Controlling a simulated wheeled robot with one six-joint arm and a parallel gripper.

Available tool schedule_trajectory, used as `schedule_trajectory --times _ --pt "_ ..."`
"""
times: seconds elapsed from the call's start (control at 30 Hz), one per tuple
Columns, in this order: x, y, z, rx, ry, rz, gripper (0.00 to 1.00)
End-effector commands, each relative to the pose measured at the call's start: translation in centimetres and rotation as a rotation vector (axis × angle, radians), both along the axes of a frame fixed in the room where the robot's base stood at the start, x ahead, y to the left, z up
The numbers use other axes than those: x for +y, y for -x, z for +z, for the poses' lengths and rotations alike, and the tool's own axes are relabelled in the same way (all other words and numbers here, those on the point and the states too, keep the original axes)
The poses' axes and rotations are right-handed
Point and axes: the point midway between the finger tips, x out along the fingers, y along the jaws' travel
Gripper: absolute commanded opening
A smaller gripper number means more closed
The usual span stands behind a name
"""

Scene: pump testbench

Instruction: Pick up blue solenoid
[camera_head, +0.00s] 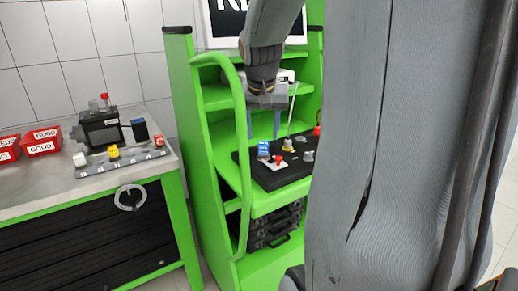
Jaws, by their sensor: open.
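A small blue block with pale markings (263,148), which looks like the blue solenoid, sits near the left edge of a black tray (270,180) on the green cart's shelf. My gripper (263,135) points down just above the block in the picture. Its two fingers are apart, with nothing seen between them. The height gap and any contact cannot be told. A dark blue block (140,131) stands on the left workbench.
The green cart (179,80) has a curved rail and shelves close around my gripper. Red bins (41,142) stand on the workbench (62,182).

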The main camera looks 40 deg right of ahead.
Motion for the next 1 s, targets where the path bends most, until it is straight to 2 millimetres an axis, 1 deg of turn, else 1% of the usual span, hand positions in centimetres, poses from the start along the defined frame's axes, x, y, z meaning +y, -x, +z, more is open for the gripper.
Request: schedule_trajectory --times 0.1,0.27,0.6,0.73,0.93,1.0 --pt "-0.3 -0.3 -1.2 0.003 -0.001 0.000 0.48" --pt "-0.8 -0.8 -2.3 0.003 -0.001 0.000 0.48" --pt "-2.0 -2.1 -5.6 0.002 -0.001 0.000 0.48" --pt "-2.1 -2.3 -6.1 -0.001 -0.001 -0.001 0.48" --pt "-2.1 -2.3 -6.1 -0.001 -0.001 -0.001 0.48" --pt "-2.1 -2.3 -6.1 -0.001 -0.001 -0.001 0.37"
